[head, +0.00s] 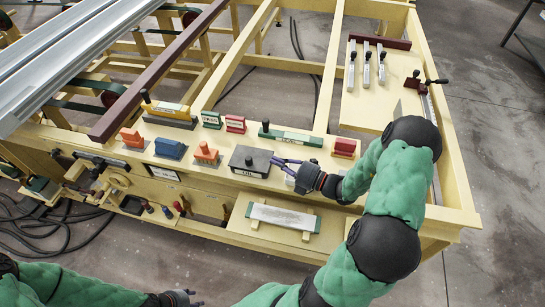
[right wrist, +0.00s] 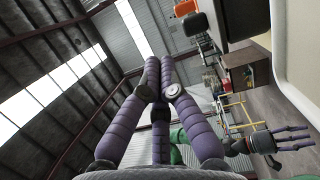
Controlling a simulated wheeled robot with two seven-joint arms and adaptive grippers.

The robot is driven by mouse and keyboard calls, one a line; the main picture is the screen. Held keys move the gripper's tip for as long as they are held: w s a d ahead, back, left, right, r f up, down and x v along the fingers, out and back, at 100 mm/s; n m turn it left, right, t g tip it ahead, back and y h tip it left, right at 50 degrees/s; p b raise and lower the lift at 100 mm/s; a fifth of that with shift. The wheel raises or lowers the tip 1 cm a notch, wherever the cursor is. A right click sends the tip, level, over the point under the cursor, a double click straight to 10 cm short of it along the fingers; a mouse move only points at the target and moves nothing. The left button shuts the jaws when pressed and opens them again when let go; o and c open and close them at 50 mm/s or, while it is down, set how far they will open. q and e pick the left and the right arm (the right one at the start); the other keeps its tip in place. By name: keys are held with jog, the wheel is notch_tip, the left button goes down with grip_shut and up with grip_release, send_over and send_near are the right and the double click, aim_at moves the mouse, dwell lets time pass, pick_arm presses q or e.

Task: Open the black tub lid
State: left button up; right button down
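The black tub (head: 247,168) is a dark box with a flat lid (head: 250,155) and a white label on its front. It stands on the wooden bench, and its lid looks closed. My right gripper (head: 273,161) reaches in from the right with its purple fingers at the tub's right edge; I cannot tell whether they touch it. My left gripper (head: 190,297) is low at the bottom edge, away from the bench. Its spread fingers show in the right wrist view (right wrist: 292,138).
An orange block (head: 206,154) and a blue block (head: 170,148) stand left of the tub. A green-topped bar (head: 290,136) lies behind it, and a red block (head: 344,147) is to the right. A pale bar (head: 283,217) rests on the lower shelf in front.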

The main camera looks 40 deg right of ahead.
jog(key=b, duration=0.1)
send_over(259, 155)
jog(key=s+a, duration=0.3)
jog(key=shift+s+d+r, duration=0.1)
jog(key=shift+s, duration=0.1)
jog(key=shift+w+d+r+b, duration=0.1)
jog(key=shift+w+d+b, duration=0.15)
jog(key=shift+w+d, duration=0.35)
jog(key=shift+w+d+r+b, duration=0.1)
jog(key=shift+w+d+b, duration=0.2)
jog(key=shift+w, duration=0.35)
jog(key=shift+w+d+r, duration=0.1)
jog(key=shift+w+d, duration=0.3)
jog(key=shift+d, duration=0.1)
